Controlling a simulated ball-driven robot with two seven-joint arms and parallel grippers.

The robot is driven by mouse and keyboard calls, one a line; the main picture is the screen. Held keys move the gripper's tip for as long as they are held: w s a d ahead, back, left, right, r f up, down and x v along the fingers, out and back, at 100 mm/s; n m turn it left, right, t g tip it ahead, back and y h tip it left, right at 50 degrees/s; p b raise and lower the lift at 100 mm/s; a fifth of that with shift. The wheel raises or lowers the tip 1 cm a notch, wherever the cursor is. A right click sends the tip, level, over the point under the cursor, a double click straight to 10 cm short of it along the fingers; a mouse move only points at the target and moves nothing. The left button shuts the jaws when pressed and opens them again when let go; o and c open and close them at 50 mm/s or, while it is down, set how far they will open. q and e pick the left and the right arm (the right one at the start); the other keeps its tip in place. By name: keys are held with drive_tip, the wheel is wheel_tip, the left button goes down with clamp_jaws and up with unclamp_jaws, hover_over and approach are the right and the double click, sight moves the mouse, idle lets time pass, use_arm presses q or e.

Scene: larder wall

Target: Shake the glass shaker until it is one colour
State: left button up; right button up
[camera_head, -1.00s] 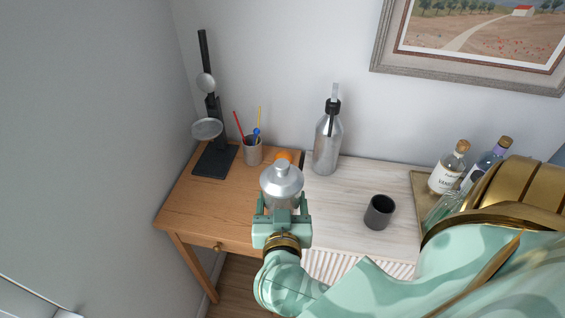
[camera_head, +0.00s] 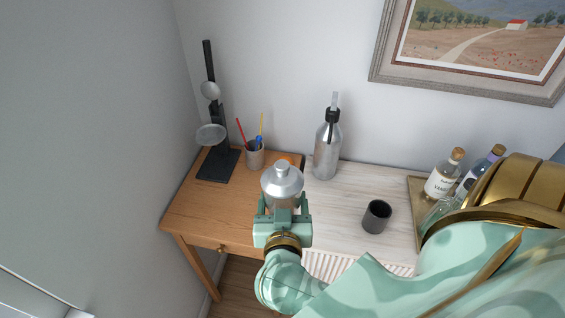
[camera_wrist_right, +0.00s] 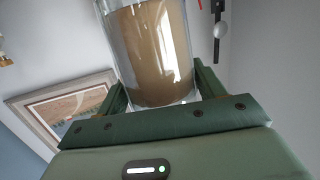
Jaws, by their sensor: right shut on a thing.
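The glass shaker (camera_head: 283,186) has a silver metal cap and stands up from my right gripper (camera_head: 282,212), above the desk's front. In the right wrist view the shaker (camera_wrist_right: 155,50) shows clear glass walls around a mostly even tan-brown filling. A pale vertical streak on it may be a reflection, and the lower edge looks a little darker and mottled. The fingers of my right gripper (camera_wrist_right: 162,92) are shut on the shaker from both sides. My left gripper is not in view.
A black stand (camera_head: 216,150) and a pen cup (camera_head: 255,158) are at the back left of the wooden desk (camera_head: 200,215). A steel bottle (camera_head: 327,150), a dark cup (camera_head: 376,216) and a tray (camera_head: 416,190) with bottles stand to the right. A framed picture (camera_head: 470,82) hangs above.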

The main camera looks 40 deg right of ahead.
sight(284, 179)
drive_tip(key=r, duration=0.7)
drive_tip(key=shift+w+d, duration=0.25)
drive_tip(key=shift+d, duration=0.05)
drive_tip(key=f, duration=0.7)
drive_tip(key=shift+s+a+f, duration=0.1)
drive_tip(key=shift+a+f, duration=0.1)
drive_tip(key=shift+d, duration=0.1)
drive_tip(key=shift+r, duration=0.1)
drive_tip(key=shift+r, duration=3.6)
wheel_tip(284, 179, down, 7)
drive_tip(key=shift+r, duration=0.2)
drive_tip(key=shift+f, duration=0.35)
